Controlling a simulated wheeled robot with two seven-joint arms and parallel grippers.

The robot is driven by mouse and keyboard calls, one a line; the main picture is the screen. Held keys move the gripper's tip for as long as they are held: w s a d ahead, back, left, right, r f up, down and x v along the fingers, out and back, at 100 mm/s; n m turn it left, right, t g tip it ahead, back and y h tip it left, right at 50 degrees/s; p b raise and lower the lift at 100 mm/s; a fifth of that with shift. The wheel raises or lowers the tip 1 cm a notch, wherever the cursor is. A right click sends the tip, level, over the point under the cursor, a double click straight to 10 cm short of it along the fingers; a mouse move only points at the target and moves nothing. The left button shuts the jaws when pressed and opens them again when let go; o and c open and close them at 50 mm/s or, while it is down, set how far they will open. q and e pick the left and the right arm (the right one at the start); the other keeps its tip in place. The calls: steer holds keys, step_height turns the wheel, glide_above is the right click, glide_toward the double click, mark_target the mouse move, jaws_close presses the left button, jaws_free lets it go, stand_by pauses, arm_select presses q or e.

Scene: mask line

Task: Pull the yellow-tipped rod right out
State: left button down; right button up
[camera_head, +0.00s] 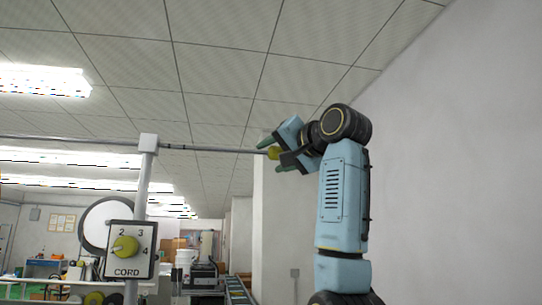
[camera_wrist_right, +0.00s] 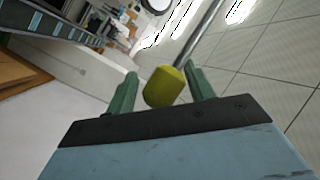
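A thin grey rod (camera_head: 215,150) runs level across the head view, through a white block on a post, to a yellow tip (camera_head: 273,153) at its right end. My right gripper (camera_head: 272,156) is at that end, with a green finger above and another below the tip. In the right wrist view the yellow tip (camera_wrist_right: 165,87) lies between the two green fingers (camera_wrist_right: 161,75). A narrow gap shows on its left side; on its right I cannot tell whether it touches. The fingers look open around it. My left gripper is out of view.
The white block (camera_head: 148,144) sits on an upright post. Below it is a panel (camera_head: 131,249) marked CORD with a yellow knob (camera_head: 124,247). A pale wall (camera_head: 450,180) stands at the right. Shelves and machinery lie low behind; the air around the rod looks clear.

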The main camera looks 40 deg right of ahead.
steer(key=shift+o, duration=0.3)
steer(key=shift+a, duration=0.15)
arm_select(q)
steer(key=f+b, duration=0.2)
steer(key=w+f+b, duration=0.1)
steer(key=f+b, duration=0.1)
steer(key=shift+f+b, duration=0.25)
steer(key=shift+b, duration=0.05)
arm_select(e)
steer(key=s+a, duration=0.1)
steer(key=s, duration=1.2)
steer(key=shift+s, duration=0.15)
